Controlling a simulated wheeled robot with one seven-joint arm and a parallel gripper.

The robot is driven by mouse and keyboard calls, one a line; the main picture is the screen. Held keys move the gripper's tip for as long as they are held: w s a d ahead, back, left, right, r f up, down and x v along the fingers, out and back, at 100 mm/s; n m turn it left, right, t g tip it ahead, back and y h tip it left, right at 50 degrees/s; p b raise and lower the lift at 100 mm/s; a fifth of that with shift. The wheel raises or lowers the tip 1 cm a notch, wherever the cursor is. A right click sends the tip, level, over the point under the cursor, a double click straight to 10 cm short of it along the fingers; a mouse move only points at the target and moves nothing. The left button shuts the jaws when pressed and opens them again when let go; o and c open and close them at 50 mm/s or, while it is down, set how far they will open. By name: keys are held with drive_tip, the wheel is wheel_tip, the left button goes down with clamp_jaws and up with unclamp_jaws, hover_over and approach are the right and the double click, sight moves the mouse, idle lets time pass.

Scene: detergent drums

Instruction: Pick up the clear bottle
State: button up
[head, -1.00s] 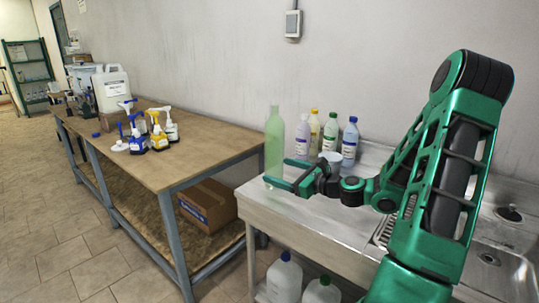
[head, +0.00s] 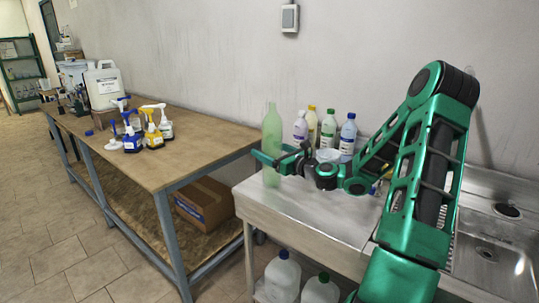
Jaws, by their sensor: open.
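The clear bottle (head: 271,128) is tall, greenish and see-through, and stands upright at the left end of the metal sink counter (head: 300,203). My gripper (head: 268,157) is open at about the middle of the bottle's height. One finger crosses in front of the bottle and its tip shows just left of it. The other finger is on the far side, partly hidden, so the bottle appears to be between them. I cannot tell whether either finger touches it.
Several capped bottles (head: 347,137) stand behind my gripper along the wall. A wooden table (head: 185,160) with spray bottles (head: 153,130) and a white jug (head: 106,86) is at the left. Jugs (head: 283,275) sit below the counter. The sink (head: 490,250) is at the right.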

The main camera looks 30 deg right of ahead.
drive_tip(key=shift+w+a, duration=0.25)
drive_tip(key=shift+w, duration=0.95)
drive_tip(key=c, duration=1.1)
drive_tip(key=shift+c, duration=0.2)
